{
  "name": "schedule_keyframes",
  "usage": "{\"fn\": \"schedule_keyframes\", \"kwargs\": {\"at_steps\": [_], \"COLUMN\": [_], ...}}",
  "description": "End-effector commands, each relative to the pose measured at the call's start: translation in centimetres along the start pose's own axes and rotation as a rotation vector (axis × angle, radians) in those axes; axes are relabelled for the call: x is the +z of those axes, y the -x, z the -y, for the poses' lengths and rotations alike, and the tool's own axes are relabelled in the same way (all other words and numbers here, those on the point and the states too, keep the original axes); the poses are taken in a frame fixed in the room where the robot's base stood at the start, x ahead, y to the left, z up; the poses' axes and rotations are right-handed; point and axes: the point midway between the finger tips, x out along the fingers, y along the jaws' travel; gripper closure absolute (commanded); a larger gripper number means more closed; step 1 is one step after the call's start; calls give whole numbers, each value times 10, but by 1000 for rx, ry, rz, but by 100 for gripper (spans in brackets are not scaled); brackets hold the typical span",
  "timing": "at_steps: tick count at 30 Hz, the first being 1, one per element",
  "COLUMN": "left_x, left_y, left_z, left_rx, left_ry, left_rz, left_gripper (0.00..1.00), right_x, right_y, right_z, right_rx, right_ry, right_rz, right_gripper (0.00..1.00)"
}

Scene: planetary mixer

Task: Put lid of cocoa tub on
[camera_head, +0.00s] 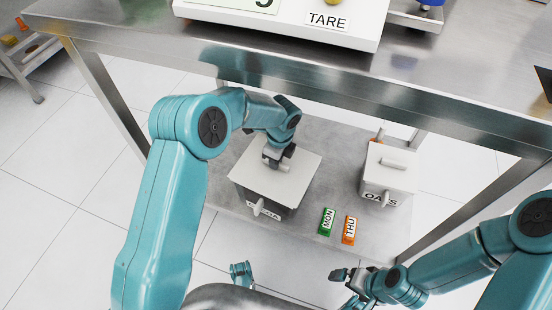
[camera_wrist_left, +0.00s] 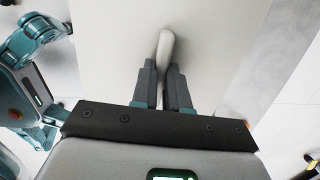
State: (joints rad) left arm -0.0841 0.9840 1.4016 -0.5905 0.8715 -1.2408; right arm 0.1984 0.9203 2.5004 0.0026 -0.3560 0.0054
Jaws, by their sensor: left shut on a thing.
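The white square lid (camera_head: 290,185) lies over the top of the cocoa tub (camera_head: 283,211) on the lower shelf. The tub's label is mostly hidden by a pale handle at its front. My left gripper (camera_head: 276,160) is above the lid, shut on its handle. In the left wrist view, the left gripper (camera_wrist_left: 163,88) has the pale lid handle (camera_wrist_left: 166,48) between its fingers, with the white lid surface (camera_wrist_left: 125,45) beyond. I cannot tell whether the lid sits fully down on the rim. My right gripper (camera_head: 345,281) is low at front right, away from the tub; its opening is unclear.
A lidded tub marked OATS (camera_head: 387,178) stands to the right on the lower shelf (camera_head: 335,190). A green MON block (camera_head: 327,222) and an orange THU block (camera_head: 349,230) lie between. The steel tabletop (camera_head: 445,75) overhangs behind, carrying a scale (camera_head: 290,22).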

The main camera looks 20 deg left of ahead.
Motion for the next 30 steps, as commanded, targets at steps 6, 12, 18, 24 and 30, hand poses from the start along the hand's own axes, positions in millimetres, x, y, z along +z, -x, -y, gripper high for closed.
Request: {"fn": "schedule_keyframes", "kwargs": {"at_steps": [6, 12, 18, 24, 30], "left_x": [0, 0, 0, 0, -1], "left_y": [0, 1, 0, -2, -7], "left_z": [0, 0, 0, 0, 0], "left_rx": [-1, 0, -1, 0, 0], "left_ry": [0, 0, 0, 0, 0], "left_rz": [0, 0, 0, 0, 0], "left_gripper": [100, 100, 100, 100, 100], "right_x": [0, 0, 0, 0, 0], "right_y": [0, 3, 2, 1, -2], "right_z": [0, 1, 1, 0, -1], "right_rx": [0, 0, 0, 0, 0], "right_ry": [0, 0, 0, 0, 0], "right_rz": [0, 0, 0, 0, 0], "right_gripper": [0, 0, 0, 0, 0]}}
